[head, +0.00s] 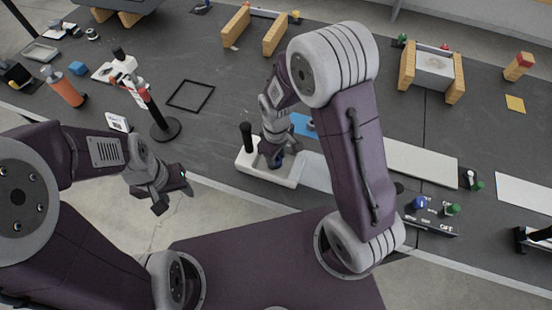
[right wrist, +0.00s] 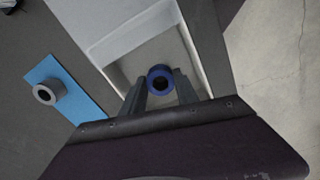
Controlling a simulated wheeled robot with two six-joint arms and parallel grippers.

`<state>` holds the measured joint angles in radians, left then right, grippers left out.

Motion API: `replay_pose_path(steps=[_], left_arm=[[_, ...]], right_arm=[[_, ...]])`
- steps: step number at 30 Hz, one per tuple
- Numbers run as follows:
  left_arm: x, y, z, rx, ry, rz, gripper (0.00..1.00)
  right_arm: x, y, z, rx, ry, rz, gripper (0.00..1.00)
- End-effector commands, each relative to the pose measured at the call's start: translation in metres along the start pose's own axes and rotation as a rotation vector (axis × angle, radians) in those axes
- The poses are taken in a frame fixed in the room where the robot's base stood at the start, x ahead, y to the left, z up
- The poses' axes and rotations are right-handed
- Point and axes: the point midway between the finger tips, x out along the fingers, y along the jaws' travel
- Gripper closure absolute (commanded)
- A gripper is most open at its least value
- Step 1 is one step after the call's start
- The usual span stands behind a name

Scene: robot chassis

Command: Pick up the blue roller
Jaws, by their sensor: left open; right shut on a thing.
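The blue roller (right wrist: 160,72), a short ring with a dark hole, sits between the fingertips of my right gripper (right wrist: 160,88) in the right wrist view. The gripper is shut on it, over the white tray (right wrist: 98,48). In the head view my right gripper (head: 273,157) points down at the white tray (head: 286,181), and the roller is mostly hidden by the fingers. I cannot tell whether the roller still touches the tray floor. My left gripper (head: 172,196) is open and empty, in front of the table edge.
A grey roller (right wrist: 45,93) lies on a blue mat (right wrist: 70,103) beside the tray. A black upright handle (head: 246,136) stands at the tray's left. A black round-based stand (head: 166,130) is further left. A pale board (head: 421,164) and a knob panel (head: 432,216) lie to the right.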

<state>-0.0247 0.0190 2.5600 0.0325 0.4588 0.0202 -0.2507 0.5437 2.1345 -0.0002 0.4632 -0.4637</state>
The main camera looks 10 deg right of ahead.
Motion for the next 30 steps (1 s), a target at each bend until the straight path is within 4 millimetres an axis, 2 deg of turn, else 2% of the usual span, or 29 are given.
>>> replay_pose_path(steps=[6,18,24,30], left_arm=[[-0.007,0.000,-0.001,0.000,0.000,0.000,0.50],[-0.013,0.000,-0.001,0.000,0.000,0.000,0.50],[-0.016,0.000,-0.002,0.000,0.000,0.000,0.50],[-0.016,0.000,-0.002,0.000,0.000,0.000,0.50]], right_arm=[[-0.040,0.000,0.001,0.000,0.005,0.003,1.00],[-0.091,-0.032,0.087,0.001,0.003,0.002,1.00],[-0.103,-0.040,0.107,0.001,0.001,0.001,1.00],[-0.104,-0.041,0.108,-0.006,0.000,0.000,1.00]])
